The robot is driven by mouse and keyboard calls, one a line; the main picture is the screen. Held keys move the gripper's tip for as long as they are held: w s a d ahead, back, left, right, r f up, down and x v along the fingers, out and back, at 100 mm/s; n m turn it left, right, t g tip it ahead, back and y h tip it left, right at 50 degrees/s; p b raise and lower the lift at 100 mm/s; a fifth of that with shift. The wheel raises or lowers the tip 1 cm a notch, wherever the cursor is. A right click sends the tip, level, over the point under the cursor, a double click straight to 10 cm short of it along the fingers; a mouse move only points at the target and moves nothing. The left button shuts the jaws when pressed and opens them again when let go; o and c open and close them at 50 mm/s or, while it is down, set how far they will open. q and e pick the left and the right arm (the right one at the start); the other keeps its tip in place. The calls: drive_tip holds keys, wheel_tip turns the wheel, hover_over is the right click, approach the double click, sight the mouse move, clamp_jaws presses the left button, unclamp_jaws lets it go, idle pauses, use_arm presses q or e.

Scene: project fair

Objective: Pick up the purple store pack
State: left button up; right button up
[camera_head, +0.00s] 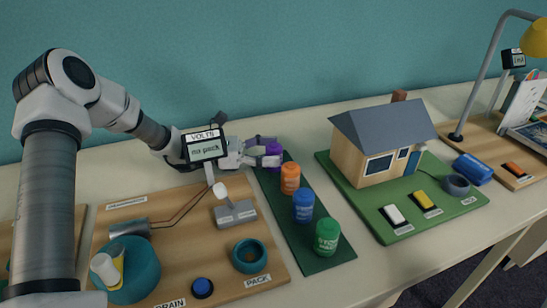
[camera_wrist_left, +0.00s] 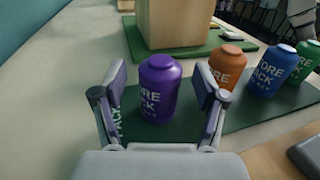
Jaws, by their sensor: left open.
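The purple store pack (camera_wrist_left: 159,90) stands upright on a dark green mat (camera_head: 327,254). In the left wrist view it sits between the two open fingers of my left gripper (camera_wrist_left: 160,92), with a gap visible on each side. In the head view the purple store pack (camera_head: 273,150) is at the far end of the row, partly hidden by my left gripper (camera_head: 268,152). Orange (camera_head: 290,178), blue (camera_head: 304,205) and green (camera_head: 327,237) store packs stand in a row nearer on the same mat. My right gripper is not in view.
A wooden board (camera_head: 268,280) left of the mat carries a teal ring, a blue button, a grey lever block and a teal cup. A "VOLTS" display (camera_head: 205,148) reads "no pack". A model house (camera_head: 380,150) stands on a green base to the right.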

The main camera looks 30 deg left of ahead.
use_arm(q)
drive_tip(key=shift+w+d, duration=0.25)
drive_tip(key=shift+d, duration=0.15)
drive_tip(key=c, duration=1.3)
drive_tip(key=shift+r, duration=0.1)
